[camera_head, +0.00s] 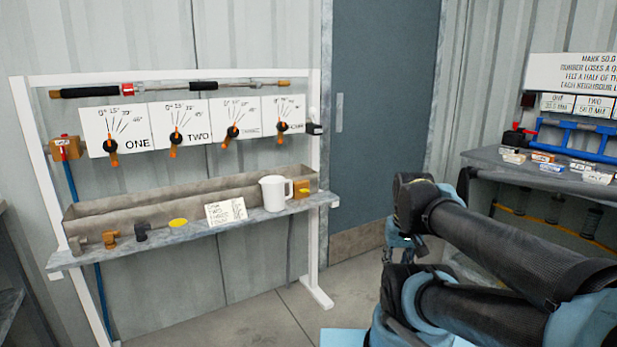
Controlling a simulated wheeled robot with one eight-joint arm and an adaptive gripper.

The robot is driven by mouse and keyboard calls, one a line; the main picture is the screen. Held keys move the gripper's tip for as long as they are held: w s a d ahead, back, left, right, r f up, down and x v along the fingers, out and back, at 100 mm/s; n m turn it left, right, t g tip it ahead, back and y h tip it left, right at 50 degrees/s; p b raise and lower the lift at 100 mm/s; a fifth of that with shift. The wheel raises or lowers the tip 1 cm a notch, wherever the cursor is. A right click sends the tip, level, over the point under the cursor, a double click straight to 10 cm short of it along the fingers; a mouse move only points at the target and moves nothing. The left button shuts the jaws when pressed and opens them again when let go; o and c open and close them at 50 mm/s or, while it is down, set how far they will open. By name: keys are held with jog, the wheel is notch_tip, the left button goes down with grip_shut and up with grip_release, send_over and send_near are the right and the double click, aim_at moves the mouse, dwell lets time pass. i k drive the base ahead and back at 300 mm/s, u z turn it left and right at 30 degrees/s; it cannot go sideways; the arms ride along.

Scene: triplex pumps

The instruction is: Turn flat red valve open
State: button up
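A small orange-red valve body (66,148) with a red top is fixed to the left post of the white frame, with a blue hose running down from it. A second red fitting (514,138) with a black part sits at the left end of the right bench. I cannot tell from this view which one is the flat red valve, or how its handle is set. My gripper (399,243) seems to hang below my folded arm at right centre, small and partly hidden. It is well away from both red fittings, and its fingers are not clear.
The white frame carries a panel (126,128) with several orange-handled dials. Its grey shelf (190,229) holds a white jug (273,193), a card (226,212) and small fittings. Floor (262,318) before the shelf is free.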

aim_at(63, 152)
jog(key=u, duration=1.35)
jog(key=k, duration=0.5)
jog(key=u, duration=1.4)
jog(key=i, duration=1.15)
jog(key=z, duration=0.05)
